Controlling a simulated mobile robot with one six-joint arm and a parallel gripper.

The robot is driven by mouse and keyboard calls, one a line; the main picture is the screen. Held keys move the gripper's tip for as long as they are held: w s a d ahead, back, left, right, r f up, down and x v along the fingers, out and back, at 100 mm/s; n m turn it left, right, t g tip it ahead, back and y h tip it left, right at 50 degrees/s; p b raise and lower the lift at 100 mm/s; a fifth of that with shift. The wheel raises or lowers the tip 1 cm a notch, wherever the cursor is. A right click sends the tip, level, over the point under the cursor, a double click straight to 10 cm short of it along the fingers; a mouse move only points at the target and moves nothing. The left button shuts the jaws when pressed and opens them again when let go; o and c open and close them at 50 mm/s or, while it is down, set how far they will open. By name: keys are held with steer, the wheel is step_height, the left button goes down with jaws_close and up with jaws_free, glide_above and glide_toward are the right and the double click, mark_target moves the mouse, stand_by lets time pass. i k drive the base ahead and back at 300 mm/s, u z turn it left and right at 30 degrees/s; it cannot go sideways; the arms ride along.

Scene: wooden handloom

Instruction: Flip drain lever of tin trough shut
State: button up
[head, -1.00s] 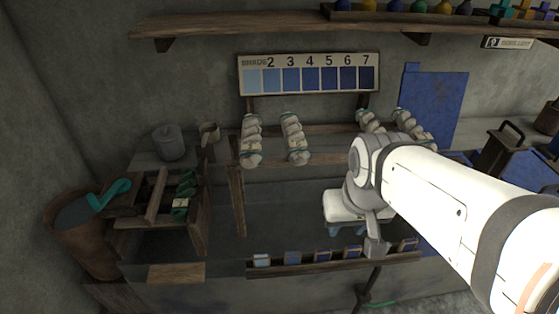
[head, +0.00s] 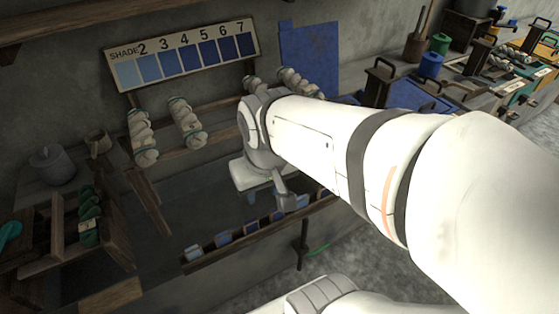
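A dark grey trough (head: 190,222), which I take for the tin trough, lies below the hanging yarn skeins in the head view. My arm hides the trough's right end. The fingertips are small and dark, so their opening is unclear.
A rail with several blue sample cards (head: 225,237) runs along the trough's front. Skeins (head: 187,123) hang behind, under the shade board (head: 185,55). A wooden rack (head: 60,225) stands left. A bench with boxes (head: 410,92) is at right. Floor shows at front right.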

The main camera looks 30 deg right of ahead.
mark_target(326, 246)
steer(key=z, duration=0.45)
steer(key=k, duration=1.05)
steer(key=z, duration=0.4)
steer(key=i, duration=1)
steer(key=u, duration=0.15)
